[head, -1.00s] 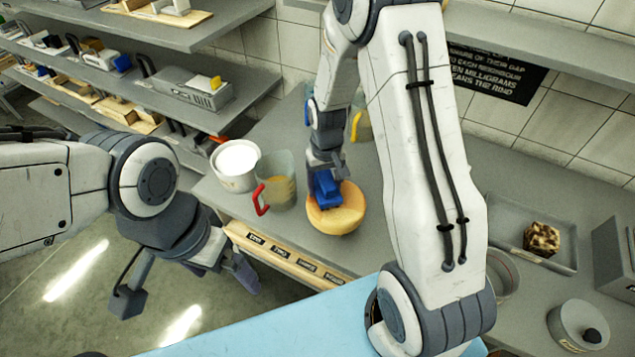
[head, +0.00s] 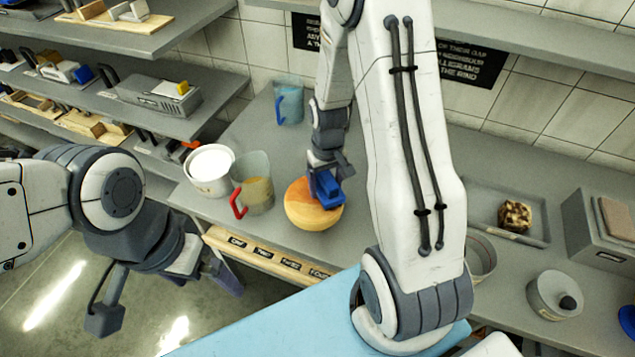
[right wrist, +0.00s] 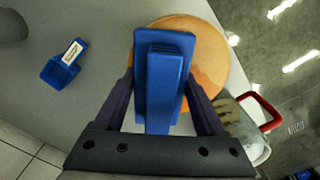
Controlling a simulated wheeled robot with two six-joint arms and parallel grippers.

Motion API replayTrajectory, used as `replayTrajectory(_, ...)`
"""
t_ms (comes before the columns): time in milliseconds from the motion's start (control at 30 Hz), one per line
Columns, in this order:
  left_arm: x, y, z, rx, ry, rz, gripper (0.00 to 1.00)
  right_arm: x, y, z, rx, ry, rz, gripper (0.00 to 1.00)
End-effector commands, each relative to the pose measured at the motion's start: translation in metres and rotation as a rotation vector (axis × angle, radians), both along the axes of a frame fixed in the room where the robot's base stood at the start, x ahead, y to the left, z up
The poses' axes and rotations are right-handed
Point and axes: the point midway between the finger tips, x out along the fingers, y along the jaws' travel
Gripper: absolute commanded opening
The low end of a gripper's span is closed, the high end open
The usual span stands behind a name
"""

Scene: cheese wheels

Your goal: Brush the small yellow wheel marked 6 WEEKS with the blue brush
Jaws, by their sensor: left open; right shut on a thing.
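The small yellow wheel (head: 300,213) lies flat on the grey counter, with a darker orange patch on its top. Its marking cannot be read. My right gripper (head: 325,180) is shut on the blue brush (head: 327,190), which is over the right part of the wheel's top and seems to touch it. In the right wrist view the brush (right wrist: 163,80) stands between the fingers, with the wheel (right wrist: 205,40) behind it; the bristles are hidden. My left gripper (head: 168,297) is open and empty, out over the floor in front of the counter.
A white tub (head: 209,170) and a red-handled jug (head: 257,185) stand close left of the wheel. A blue-handled jug (head: 290,103) is behind. A tray (head: 480,215) with a mottled piece is right of my right arm. A labelled wooden strip (head: 265,255) runs along the counter's front.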

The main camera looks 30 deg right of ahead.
Motion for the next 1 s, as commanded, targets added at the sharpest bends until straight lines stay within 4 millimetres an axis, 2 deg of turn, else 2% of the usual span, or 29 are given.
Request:
replayTrajectory(267, 0.000, 0.000, 0.001, 0.000, 0.000, 0.000, 1.00, -0.006, -0.010, 0.001, 0.000, -0.002, -0.001, 0.28)
replayTrajectory(633, 0.000, 0.000, 0.000, 0.000, 0.000, 0.000, 1.00, -0.021, -0.033, -0.002, 0.000, -0.001, -0.002, 0.28)
replayTrajectory(1000, 0.000, 0.000, 0.001, 0.000, 0.000, 0.000, 1.00, -0.038, -0.023, 0.000, 0.000, 0.001, 0.001, 0.28)
